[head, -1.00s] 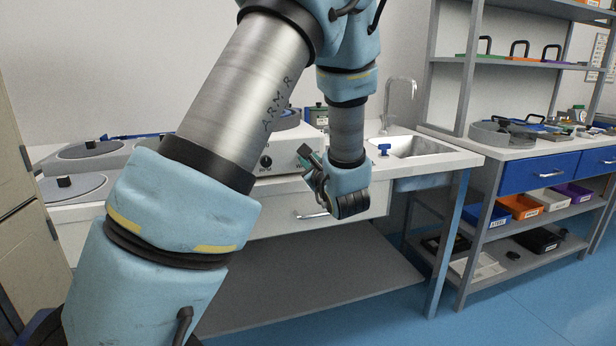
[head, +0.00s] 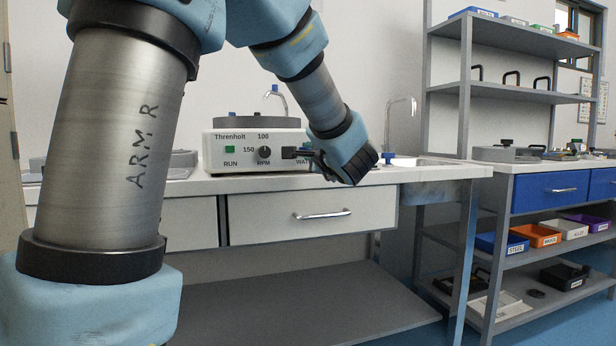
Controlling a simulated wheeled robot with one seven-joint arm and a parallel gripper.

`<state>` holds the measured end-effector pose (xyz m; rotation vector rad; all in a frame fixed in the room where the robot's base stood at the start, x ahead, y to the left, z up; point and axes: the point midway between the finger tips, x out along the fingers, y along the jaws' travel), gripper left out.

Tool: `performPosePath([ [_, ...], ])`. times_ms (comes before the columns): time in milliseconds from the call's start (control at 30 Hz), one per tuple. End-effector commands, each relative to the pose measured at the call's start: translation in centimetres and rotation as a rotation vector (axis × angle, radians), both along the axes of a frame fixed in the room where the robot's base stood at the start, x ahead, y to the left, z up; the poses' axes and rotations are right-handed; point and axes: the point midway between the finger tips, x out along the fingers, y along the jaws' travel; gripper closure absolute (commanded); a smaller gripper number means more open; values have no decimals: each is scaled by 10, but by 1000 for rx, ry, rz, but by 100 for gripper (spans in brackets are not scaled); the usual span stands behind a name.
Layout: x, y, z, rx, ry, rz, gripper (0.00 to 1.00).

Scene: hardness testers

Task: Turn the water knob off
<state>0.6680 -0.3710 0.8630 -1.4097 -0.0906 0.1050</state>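A white machine (head: 222,140) with a grey round top stands on the counter. Its front panel carries a green RUN button (head: 230,149), a black RPM knob (head: 264,152) and a partly covered label beginning "WAT". My gripper (head: 292,153) is in front of the panel's right part, above that label, its dark fingers pointing left. The water knob cannot be made out apart from the dark fingers and wrist there. Whether the fingers touch it, or are open or shut, cannot be told.
A curved tap (head: 278,94) rises behind the machine. A sink with a tall faucet (head: 412,112) and blue handle (head: 388,158) lies to the right. A drawer (head: 290,218) is below the counter. Shelving with coloured bins (head: 535,235) stands further right.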

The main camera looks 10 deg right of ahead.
Motion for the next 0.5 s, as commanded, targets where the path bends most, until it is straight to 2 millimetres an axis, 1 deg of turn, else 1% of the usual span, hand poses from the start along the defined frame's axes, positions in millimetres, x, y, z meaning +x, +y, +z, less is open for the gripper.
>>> performPosePath([
  [33,0,0,-9,-30,-4,0,100],
  [300,0,1,-6,-134,-14,1,100],
  [500,0,0,-3,-166,-18,1,100],
])
